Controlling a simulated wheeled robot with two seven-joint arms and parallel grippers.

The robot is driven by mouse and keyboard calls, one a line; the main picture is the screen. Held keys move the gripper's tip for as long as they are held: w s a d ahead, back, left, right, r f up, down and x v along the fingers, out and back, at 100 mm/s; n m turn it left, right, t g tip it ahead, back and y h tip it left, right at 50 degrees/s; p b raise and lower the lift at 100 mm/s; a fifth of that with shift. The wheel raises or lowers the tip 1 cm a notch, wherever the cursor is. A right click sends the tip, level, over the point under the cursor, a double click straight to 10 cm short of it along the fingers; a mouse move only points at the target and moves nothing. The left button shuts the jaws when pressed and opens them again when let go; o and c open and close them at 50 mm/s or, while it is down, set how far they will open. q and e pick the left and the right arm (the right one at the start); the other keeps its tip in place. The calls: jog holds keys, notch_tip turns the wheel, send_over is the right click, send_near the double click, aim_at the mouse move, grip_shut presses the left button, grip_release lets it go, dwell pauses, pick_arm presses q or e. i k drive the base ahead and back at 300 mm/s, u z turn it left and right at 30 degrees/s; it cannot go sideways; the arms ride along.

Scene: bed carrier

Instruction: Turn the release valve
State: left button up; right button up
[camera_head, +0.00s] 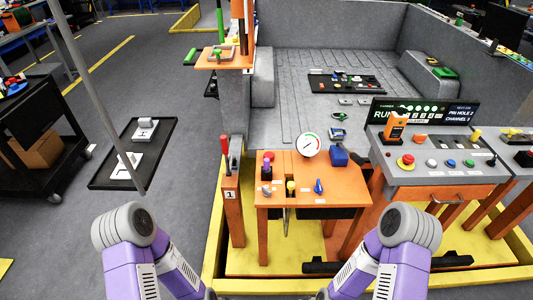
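An orange table (333,191) stands in front of me with several small controls on it. A blue knob (319,187) with a pointed top is at its front middle. A yellow-topped control (291,187) sits in a dark slot beside it, and a grey metal control (265,190) is at the left. I cannot tell which of these is the release valve. A round white gauge (308,145) with a red and green dial stands at the table's back. Only purple and grey links of my two arms show at the bottom; neither gripper is in view.
A blue block (339,156) sits at the table's back right. A red-handled lever (225,150) rises on an orange post at left. A grey console (437,168) with buttons and a lit display (423,113) stands at right. A black tray (105,181) is at left.

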aim_at(318, 189)
jog(key=k, duration=0.5)
jog(key=z, duration=1.55)
jog(key=i, duration=1.2)
jog(key=u, duration=0.85)
